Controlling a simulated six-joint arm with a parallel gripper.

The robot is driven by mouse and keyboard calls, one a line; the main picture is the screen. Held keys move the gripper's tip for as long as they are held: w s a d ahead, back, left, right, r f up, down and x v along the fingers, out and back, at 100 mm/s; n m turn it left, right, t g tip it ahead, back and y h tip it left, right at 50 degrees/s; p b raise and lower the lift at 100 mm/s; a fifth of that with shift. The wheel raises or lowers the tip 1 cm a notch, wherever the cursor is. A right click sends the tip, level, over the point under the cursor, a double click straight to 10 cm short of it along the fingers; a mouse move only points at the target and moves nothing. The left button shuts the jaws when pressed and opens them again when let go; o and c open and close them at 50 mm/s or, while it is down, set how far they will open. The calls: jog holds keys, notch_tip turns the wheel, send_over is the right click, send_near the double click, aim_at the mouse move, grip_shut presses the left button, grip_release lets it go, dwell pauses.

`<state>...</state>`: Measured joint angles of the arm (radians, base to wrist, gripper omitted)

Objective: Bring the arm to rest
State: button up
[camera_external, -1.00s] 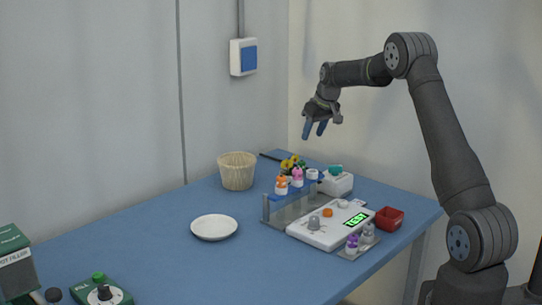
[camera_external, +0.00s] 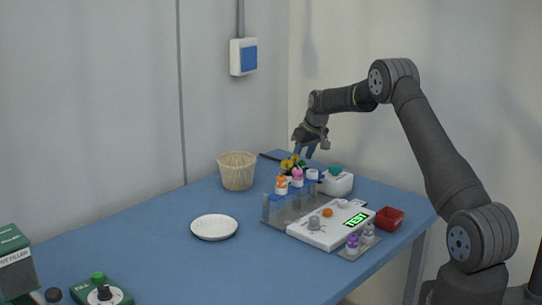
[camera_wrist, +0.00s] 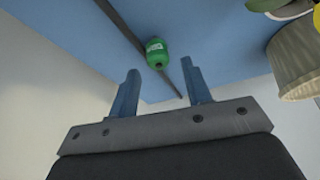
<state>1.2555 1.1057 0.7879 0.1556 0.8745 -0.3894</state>
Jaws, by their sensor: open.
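My gripper (camera_external: 305,152) is open, its blue fingers pointing down above the back of the blue table (camera_external: 150,230). In the external view it hangs near the yellow flowers, behind the rack of small bottles; whether it touches anything there cannot be told. In the wrist view my gripper (camera_wrist: 158,92) shows two blue fingers apart with nothing between them. A green object with a pale label (camera_wrist: 156,53) lies beyond the fingertips, beside a dark bar.
A woven basket (camera_external: 237,171) stands left of the gripper. A rack with coloured bottles (camera_external: 267,212), a white device reading TEST (camera_external: 325,239) and a red box (camera_external: 389,219) are at the right. A white plate (camera_external: 214,227) lies mid-table, with clear table around it.

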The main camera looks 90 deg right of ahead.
jog(key=shift+r, duration=0.5)
jog(key=shift+f, duration=0.15)
